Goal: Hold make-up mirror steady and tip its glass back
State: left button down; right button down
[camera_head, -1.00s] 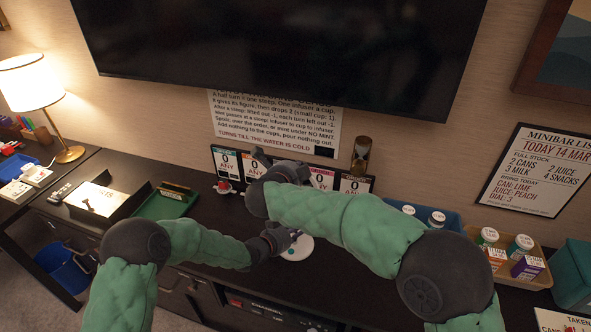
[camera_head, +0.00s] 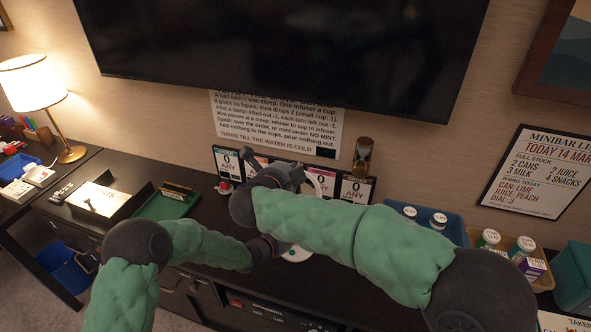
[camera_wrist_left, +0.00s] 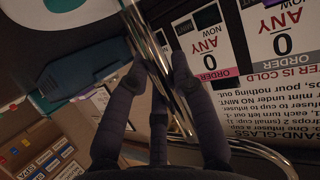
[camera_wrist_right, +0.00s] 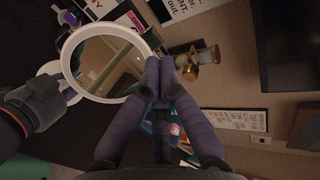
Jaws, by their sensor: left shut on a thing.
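The make-up mirror shows best in the right wrist view: a round glass in a white ring (camera_wrist_right: 71,54), with a pale base at left. In the head view, its white base (camera_head: 298,254) stands on the dark counter, and my right arm hides most of the rest. My left gripper (camera_wrist_left: 158,72) is shut on the mirror's thin chrome stand; it also shows beside the mirror in the right wrist view. My right gripper (camera_wrist_right: 168,76) has its fingertips together at the ring's right edge; whether they touch the ring is unclear. It is behind the ring's outline in the head view (camera_head: 297,176).
Order cards (camera_head: 355,190) stand behind the mirror, near my right gripper. A green tray (camera_head: 165,205) lies to the left. A blue bin (camera_head: 455,228) and a tan tray with bottles (camera_head: 545,284) stand at right. An hourglass (camera_head: 362,156) is at the back.

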pick_arm(q)
jog(key=shift+s+f, duration=0.15)
jog(key=shift+f, duration=0.1)
pick_arm(e)
jog(key=shift+r+v, duration=0.25)
jog(key=shift+v, duration=1.1)
jog(key=shift+w, duration=0.1)
pick_arm(q)
jog(key=c, duration=1.1)
grip_release()
jog(key=shift+c, duration=0.2)
jog(key=shift+o, duration=0.8)
jog(key=shift+r, duration=0.1)
jog(key=shift+a+r, duration=0.1)
